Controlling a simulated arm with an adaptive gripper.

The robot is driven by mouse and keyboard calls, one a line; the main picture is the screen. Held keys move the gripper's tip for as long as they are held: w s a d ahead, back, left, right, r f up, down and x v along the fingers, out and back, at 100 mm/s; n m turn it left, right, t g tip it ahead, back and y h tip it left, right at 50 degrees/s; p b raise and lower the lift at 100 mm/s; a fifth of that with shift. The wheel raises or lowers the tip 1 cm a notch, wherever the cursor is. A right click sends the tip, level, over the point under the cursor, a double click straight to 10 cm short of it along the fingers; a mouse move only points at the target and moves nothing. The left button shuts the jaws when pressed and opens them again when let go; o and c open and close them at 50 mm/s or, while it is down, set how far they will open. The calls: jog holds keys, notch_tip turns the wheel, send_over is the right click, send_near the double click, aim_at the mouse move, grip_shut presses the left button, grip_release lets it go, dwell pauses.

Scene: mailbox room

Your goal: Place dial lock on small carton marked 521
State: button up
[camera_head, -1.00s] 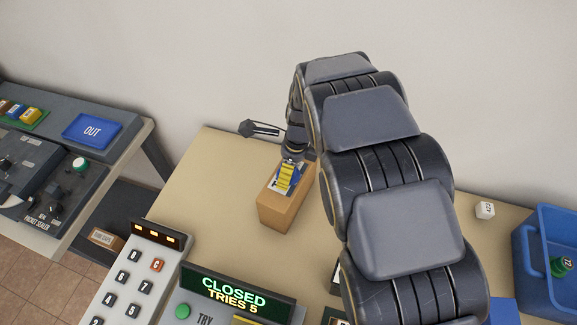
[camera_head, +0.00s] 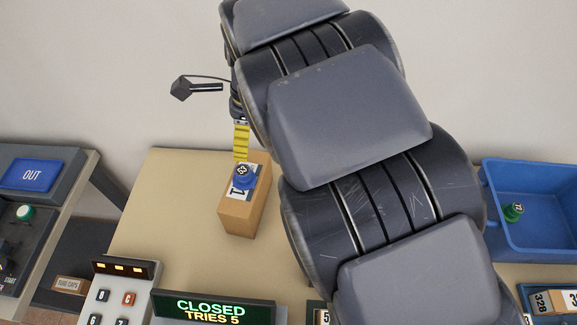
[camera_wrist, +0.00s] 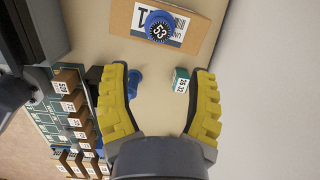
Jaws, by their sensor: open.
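A blue dial lock (camera_head: 245,176) with a black face stands on top of a small brown carton (camera_head: 238,215). In the wrist view the dial lock (camera_wrist: 159,28) reads 53 and sits on the white label of the carton (camera_wrist: 200,25), hiding part of it. In the head view a 1 shows on the label; the rest is covered. My gripper (camera_head: 241,157) is just above the carton, behind the lock in the head view. In the wrist view my gripper (camera_wrist: 160,88) is open, with nothing between its yellow fingers and the lock beyond the fingertips.
A keypad (camera_head: 115,295) and a CLOSED display (camera_head: 212,309) stand in front. A blue bin (camera_head: 540,235) holding a green lock (camera_head: 513,212) is at right. The wrist view shows a rack of small boxes (camera_wrist: 75,110), a blue piece (camera_wrist: 134,82) and a green-and-white piece (camera_wrist: 181,80).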

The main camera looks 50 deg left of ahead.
jog(key=w+d+r+n+h, duration=0.1)
jog(key=w+d+r, duration=0.3)
jog(key=d, duration=0.9)
jog(key=w+d+r+n, duration=0.25)
jog(key=w+d, duration=0.35)
jog(key=d, duration=0.8)
jog(key=s+d+n, duration=0.5)
jog(key=s+d, duration=0.9)
jog(key=d, duration=0.3)
jog(key=shift+d+f, duration=0.25)
jog(key=shift+d, duration=0.05)
jog(key=shift+s+a+f+n+g, duration=0.1)
jog(key=shift+f+n+g, duration=0.05)
jog(key=shift+n+g, duration=0.15)
